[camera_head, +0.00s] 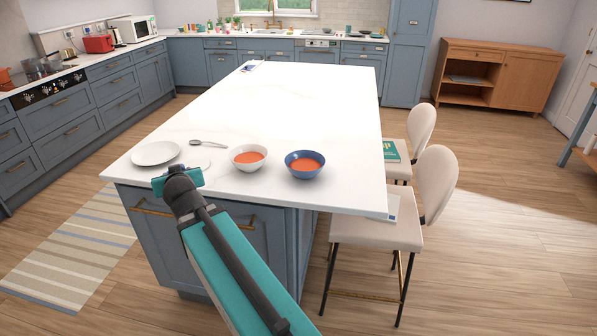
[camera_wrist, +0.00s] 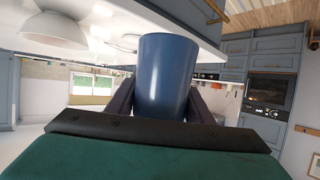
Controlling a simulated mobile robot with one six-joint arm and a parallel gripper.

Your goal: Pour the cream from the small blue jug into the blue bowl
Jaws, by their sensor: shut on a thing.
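A blue bowl (camera_head: 305,164) of orange-red soup stands on the near end of the white island top. In the wrist view, my gripper (camera_wrist: 162,95) is shut on the small blue jug (camera_wrist: 165,72), with one dark finger on each side of it. The jug's inside and any cream are hidden. In the head view, my gripper (camera_head: 180,182) is at the near left edge of the island, left of the blue bowl and apart from it. The jug cannot be made out there.
A white bowl (camera_head: 249,157) of similar soup stands just left of the blue bowl. A white plate (camera_head: 156,153) and a spoon (camera_head: 209,143) lie further left. The island top (camera_head: 300,105) is mostly clear behind them. Chairs (camera_head: 434,185) stand along its right side.

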